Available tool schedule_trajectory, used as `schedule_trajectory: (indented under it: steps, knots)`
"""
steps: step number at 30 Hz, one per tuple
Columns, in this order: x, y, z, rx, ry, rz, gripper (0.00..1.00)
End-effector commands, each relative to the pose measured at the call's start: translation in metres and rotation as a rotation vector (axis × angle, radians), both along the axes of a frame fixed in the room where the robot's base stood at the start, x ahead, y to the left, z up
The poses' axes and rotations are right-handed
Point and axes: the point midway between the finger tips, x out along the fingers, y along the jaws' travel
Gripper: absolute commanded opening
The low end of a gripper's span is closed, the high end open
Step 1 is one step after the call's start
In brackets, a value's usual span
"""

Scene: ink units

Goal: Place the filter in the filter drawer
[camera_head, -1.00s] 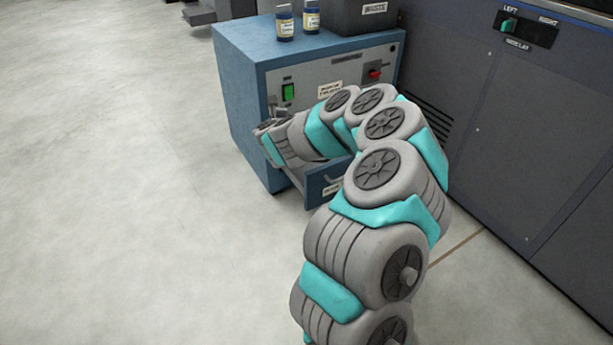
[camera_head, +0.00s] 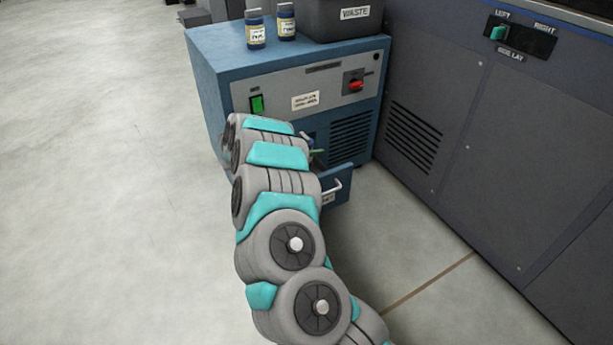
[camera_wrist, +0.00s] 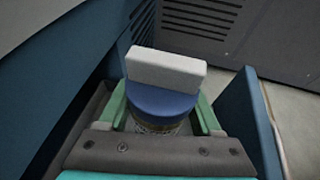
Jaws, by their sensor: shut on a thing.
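In the wrist view, the filter (camera_wrist: 160,100) has a blue round cap, a white block-shaped grip on top and a mesh-like lower body. My gripper (camera_wrist: 163,108) is shut on it, with a green finger on each side. The filter drawer (camera_head: 338,188) is pulled out from the blue cabinet, and its front panel with a handle shows beyond my arm. In the wrist view the drawer front (camera_wrist: 248,118) stands to the right of the filter. The filter's bottom is hidden, so I cannot tell whether it touches the drawer floor. In the head view my arm hides most of the gripper.
The blue cabinet (camera_head: 210,85) carries two small jars (camera_head: 270,27) and a dark waste bin (camera_head: 342,18). Its front has a green switch (camera_head: 256,103) and a red knob (camera_head: 355,84). A large dark machine (camera_head: 490,150) stands to the right. The floor at left is clear.

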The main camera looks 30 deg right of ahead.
Motion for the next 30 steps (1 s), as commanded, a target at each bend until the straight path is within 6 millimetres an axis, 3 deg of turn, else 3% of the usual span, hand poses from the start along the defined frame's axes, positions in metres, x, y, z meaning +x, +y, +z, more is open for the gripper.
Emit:
schedule_trajectory:
  steps: [9, 21, 30]
  knots:
    - [-0.001, -0.001, -0.050, -0.001, 0.003, -0.001, 0.05]
    - [-0.001, -0.001, -0.092, -0.001, 0.003, -0.001, 0.05]
    - [-0.001, -0.001, -0.097, -0.001, 0.002, 0.000, 0.05]
